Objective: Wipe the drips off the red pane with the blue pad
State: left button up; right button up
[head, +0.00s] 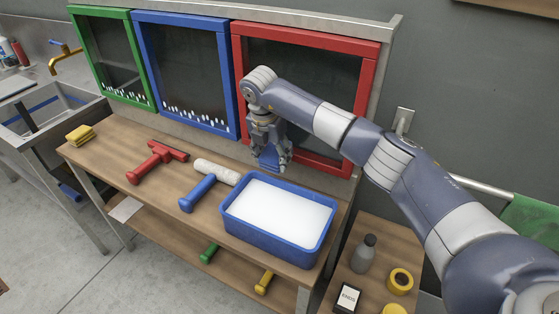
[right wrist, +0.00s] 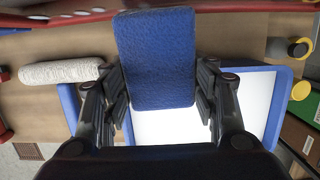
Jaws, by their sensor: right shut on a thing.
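The red pane (head: 310,72) is a dark panel in a red frame, at the right of three panes in the head view. My right gripper (head: 271,158) is shut on the blue pad (head: 267,161), in front of the pane's lower left and above the bench's back edge. In the right wrist view the pad (right wrist: 157,60) sits between both fingers. I cannot tell whether it touches the pane. My left gripper is not in view.
A blue tub (head: 277,258) of white suds stands just in front of the pad. A blue-handled roller (head: 198,193), red squeegee (head: 150,168) and yellow sponges (head: 80,134) lie left on the bench. White drips show on the blue pane (head: 185,65) and green pane (head: 108,50).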

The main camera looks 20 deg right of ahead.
jog(key=w+a+b, duration=0.3)
jog(key=w+a, duration=0.1)
jog(key=w, duration=0.1)
jog(key=shift+w+a, duration=0.35)
jog(key=shift+a, duration=0.05)
dwell(0.5)
jog(key=s+a+p, duration=0.1)
jog(key=s+a, duration=0.3)
jog(key=a, duration=0.1)
jog(key=shift+s+a+p, duration=0.2)
jog(key=shift+s+p, duration=0.1)
jog(key=shift+p, duration=0.1)
dwell(0.7)
